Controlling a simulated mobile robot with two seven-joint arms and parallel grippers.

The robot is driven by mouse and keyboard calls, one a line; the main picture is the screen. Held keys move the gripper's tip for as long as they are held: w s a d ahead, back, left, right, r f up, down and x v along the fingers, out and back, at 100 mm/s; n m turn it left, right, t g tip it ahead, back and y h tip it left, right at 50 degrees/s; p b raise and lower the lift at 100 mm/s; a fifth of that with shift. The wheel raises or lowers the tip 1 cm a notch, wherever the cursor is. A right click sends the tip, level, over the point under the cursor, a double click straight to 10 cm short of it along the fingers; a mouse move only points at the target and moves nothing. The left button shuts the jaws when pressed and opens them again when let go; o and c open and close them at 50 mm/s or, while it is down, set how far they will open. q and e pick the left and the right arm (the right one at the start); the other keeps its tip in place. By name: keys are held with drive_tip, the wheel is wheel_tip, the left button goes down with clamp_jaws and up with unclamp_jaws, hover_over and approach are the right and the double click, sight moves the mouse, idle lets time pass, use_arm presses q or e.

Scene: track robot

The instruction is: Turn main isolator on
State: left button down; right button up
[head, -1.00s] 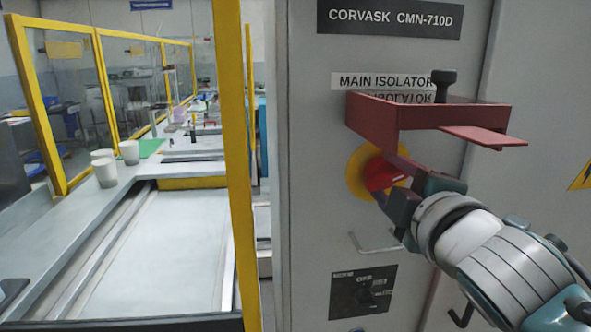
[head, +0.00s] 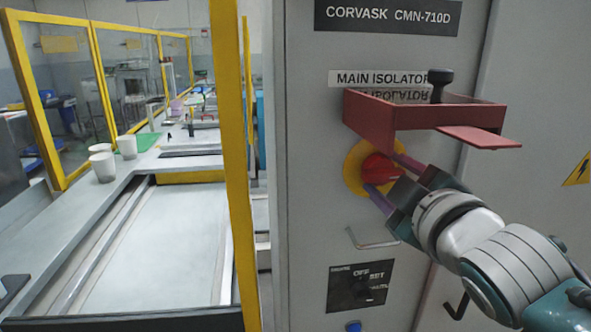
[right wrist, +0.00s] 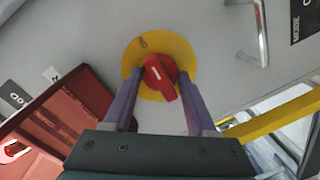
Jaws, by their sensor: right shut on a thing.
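The main isolator is a red rotary knob (head: 381,169) on a round yellow plate (head: 355,181), on the grey cabinet front below the "MAIN ISOLATOR" label (head: 378,78). My right gripper (head: 388,176) has its purple fingers on either side of the knob and is shut on it. In the right wrist view the knob (right wrist: 160,76) sits between the two fingertips, its white mark tilted. A small mark shows on the yellow plate (right wrist: 146,45). My left gripper is not in view.
A dark red open box (head: 420,112) with a side flap and a black knob (head: 440,80) juts out just above the isolator. A metal handle (head: 368,240) and a black switch plate (head: 357,288) are below. A yellow post (head: 229,150) stands left of the cabinet.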

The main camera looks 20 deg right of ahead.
drive_tip(key=o, duration=1.4)
drive_tip(key=shift+c, duration=0.2)
drive_tip(key=b+v, duration=0.1)
drive_tip(key=v, duration=0.9)
drive_tip(key=shift+b, duration=0.35)
drive_tip(key=shift+d, duration=0.1)
